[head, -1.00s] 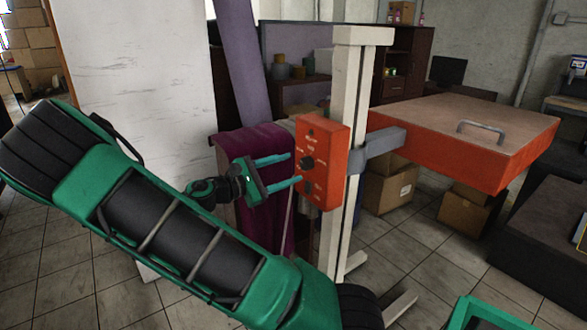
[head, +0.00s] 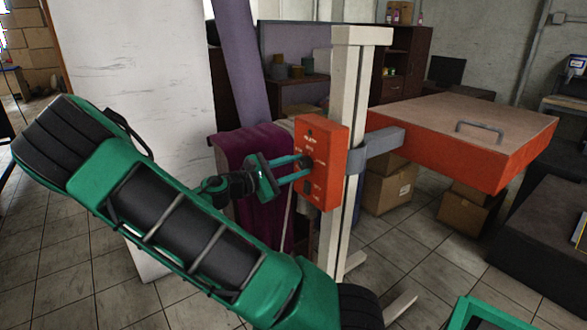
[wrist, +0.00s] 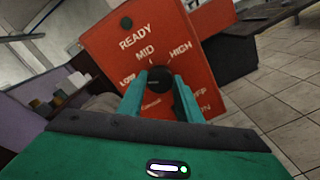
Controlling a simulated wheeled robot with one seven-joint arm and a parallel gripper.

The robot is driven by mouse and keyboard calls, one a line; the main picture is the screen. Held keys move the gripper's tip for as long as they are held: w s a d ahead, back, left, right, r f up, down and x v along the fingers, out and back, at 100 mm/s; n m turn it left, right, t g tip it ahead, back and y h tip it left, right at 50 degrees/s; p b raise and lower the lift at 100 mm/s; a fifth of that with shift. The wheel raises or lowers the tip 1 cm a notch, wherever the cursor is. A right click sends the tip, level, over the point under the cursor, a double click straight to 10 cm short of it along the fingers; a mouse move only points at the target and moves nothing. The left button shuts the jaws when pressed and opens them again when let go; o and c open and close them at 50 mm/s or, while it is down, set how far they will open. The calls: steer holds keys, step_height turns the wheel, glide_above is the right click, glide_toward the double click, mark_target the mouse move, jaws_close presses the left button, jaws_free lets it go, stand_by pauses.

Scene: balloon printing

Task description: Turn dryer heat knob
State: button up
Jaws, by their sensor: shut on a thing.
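The dryer's red control box (head: 329,135) is fixed to a pale upright post. The black round heat knob (wrist: 158,78) is on its face, among the labels LOW, MID and HIGH, with READY above. In the head view the knob is mostly hidden by the fingers. My gripper (wrist: 159,90) is shut on the knob, one teal finger on each side, and it also shows in the head view (head: 306,168). I cannot tell clearly which label the knob points to.
The red flat dryer head (head: 445,150) with a grey handle sticks out right of the post (head: 350,90). A purple cloth (head: 257,155) hangs behind my gripper. Cardboard boxes (head: 390,192) sit on the floor behind. A white panel (head: 130,110) stands at the left.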

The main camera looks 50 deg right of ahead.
steer(key=shift+w+m, duration=0.1)
steer(key=shift+m, duration=0.2)
steer(key=m, duration=1.1)
steer(key=shift+f, duration=0.2)
stand_by(0.3)
steer(key=o, duration=1)
steer(key=shift+d+f, duration=0.1)
steer(key=shift+o, duration=0.2)
